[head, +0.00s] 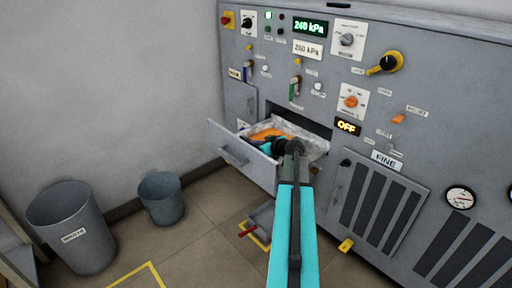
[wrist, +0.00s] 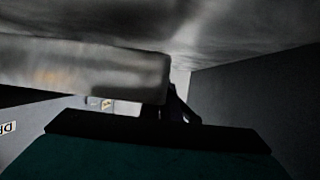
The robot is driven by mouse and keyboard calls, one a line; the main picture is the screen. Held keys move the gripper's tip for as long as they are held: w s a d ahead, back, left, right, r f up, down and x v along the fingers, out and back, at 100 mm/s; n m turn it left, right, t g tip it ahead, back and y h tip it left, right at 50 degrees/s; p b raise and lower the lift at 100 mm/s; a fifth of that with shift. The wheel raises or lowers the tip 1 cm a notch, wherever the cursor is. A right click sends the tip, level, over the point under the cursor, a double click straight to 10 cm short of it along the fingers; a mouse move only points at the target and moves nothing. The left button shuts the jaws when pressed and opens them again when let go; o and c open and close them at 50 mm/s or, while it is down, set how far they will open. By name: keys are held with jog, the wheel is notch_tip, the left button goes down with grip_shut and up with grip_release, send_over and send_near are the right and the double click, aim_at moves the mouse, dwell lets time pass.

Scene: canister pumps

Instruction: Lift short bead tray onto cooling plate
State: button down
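I cannot make out a bead tray or a cooling plate for certain in either view. In the head view a grey drawer (head: 242,148) stands open from the panel, and an orange thing (head: 268,133) lies inside it. My gripper (head: 272,146) is down in the drawer, at the near side of the orange thing; whether they touch is unclear. My arm hides part of the drawer. The wrist view is dark: a blurred grey block (wrist: 85,68) fills the left, close to the gripper. The fingertips are not clear, so their opening cannot be told.
The grey panel (head: 321,73) carries knobs, switches and a lit "240 kPa" display (head: 310,28). Two bins, a large one (head: 72,228) and a small one (head: 161,199), stand on the left. A grey object (head: 262,219) with a red part lies on the floor below the drawer.

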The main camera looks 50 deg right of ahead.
notch_tip(320, 180, up, 8)
jog(key=shift+r+p, duration=0.2)
jog(key=shift+p, duration=0.35)
dwell(0.4)
